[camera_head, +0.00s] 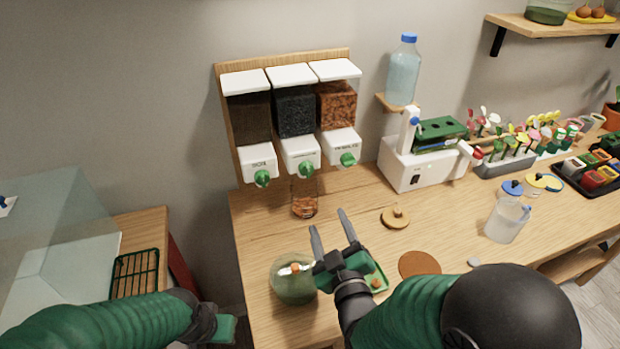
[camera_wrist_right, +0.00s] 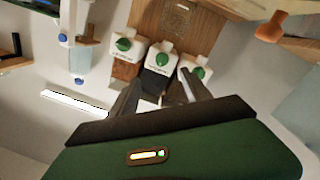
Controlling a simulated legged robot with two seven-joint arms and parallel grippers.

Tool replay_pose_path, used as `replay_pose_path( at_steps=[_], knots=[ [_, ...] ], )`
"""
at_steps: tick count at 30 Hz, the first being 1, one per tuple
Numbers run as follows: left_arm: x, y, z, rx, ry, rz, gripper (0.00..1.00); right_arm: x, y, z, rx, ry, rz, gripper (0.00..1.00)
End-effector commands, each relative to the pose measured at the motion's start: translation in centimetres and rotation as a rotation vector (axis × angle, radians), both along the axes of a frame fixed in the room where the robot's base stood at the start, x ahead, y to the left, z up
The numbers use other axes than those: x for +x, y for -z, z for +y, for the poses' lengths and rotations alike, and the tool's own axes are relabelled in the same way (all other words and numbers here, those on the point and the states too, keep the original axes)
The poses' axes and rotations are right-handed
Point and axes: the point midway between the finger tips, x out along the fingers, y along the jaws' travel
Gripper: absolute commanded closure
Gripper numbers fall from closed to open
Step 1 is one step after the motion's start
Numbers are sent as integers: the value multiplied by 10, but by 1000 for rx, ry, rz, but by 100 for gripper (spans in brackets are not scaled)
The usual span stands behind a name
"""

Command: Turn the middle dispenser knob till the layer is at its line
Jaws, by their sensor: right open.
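The middle dispenser (camera_head: 294,108) holds dark grains and has a green knob (camera_head: 306,169) on its white front; the knob also shows in the right wrist view (camera_wrist_right: 162,60). A clear glass jar (camera_head: 304,198) stands below it with an orange-brown layer at the bottom. Its fill line is too small to make out. My right gripper (camera_head: 328,225) is open and empty, above the table in front of the jar, fingers pointing toward the dispensers and apart from the knob. My left gripper (camera_head: 222,328) is low at the left; its fingers cannot be made out.
Dispensers with brown soil (camera_head: 248,118) and orange grains (camera_head: 337,105) flank the middle one. A round green glass vessel (camera_head: 293,286) stands near my right gripper. A wooden lid (camera_head: 395,217), a white machine (camera_head: 405,168) and a beaker (camera_head: 506,222) are to the right.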

Motion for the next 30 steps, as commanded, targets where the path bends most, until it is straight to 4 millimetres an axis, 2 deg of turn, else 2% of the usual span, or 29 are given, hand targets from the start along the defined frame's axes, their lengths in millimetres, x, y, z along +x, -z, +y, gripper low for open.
replay_pose_path(
  at_steps=[5, 15, 21, 25, 30],
  knots=[
    [0, -4, 0, 0, -1, 0, 100, 19, -4, 6, -2, 1, -14, 44],
    [0, -14, 0, 0, -1, 0, 100, 104, -4, 22, 3, 1, -13, 44],
    [0, -19, 0, 0, 0, 0, 100, 147, -4, 33, 2, 0, -12, 44],
    [0, -20, 0, 0, 0, 0, 100, 161, -3, 37, 2, 0, -12, 44],
    [0, -19, 0, 0, -1, 0, 100, 164, -3, 37, 1, 0, -12, 44]
  ],
)
